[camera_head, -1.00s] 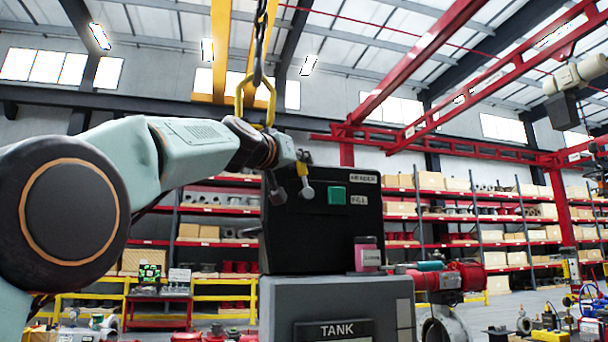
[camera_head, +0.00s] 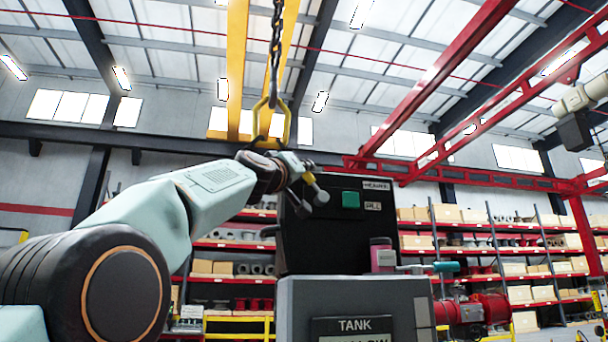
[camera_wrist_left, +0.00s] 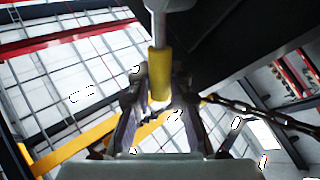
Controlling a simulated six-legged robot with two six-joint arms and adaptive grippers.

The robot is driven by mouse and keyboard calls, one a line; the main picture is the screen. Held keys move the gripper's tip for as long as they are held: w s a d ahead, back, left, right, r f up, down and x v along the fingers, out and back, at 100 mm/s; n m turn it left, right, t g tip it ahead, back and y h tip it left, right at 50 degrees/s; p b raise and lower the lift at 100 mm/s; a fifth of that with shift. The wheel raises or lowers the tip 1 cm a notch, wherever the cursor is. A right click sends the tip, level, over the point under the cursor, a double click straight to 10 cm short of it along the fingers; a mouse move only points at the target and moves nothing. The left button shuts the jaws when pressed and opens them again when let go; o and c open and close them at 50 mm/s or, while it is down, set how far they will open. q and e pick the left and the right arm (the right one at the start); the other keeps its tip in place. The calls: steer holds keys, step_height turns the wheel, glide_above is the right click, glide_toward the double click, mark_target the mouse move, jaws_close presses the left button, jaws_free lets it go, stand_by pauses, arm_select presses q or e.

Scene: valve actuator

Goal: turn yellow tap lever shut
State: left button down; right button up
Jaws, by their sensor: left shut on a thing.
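The yellow tap lever (camera_head: 310,180) is at the upper left of the black box (camera_head: 330,245). It slants down to the right, with a grey round end. In the left wrist view the lever's yellow sleeve (camera_wrist_left: 160,72) stands between the fingers, with its grey part above. My left gripper (camera_head: 299,176) reaches it from the left and is shut on it. The gripper also shows in the left wrist view (camera_wrist_left: 158,90), one finger on each side of the sleeve. The finger contact is dark and partly hidden. My right gripper is not in view.
The black box stands on a grey tank cabinet (camera_head: 355,295). It carries a green square (camera_head: 351,200). A pink container (camera_head: 382,254) is on the cabinet. A chain with a yellow hook (camera_head: 272,122) hangs just above my left gripper. Red shelves (camera_head: 500,250) stand behind.

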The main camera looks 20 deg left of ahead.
arm_select(q)
steer(key=shift+w+d+f, duration=0.1)
steer(key=shift+w+f, duration=0.1)
steer(key=shift+f, duration=0.1)
steer(key=c, duration=1.5)
jaws_free()
steer(key=shift+w, duration=0.15)
steer(key=shift+r, duration=0.15)
steer(key=shift+s+r, duration=0.15)
steer(key=shift+s, duration=0.2)
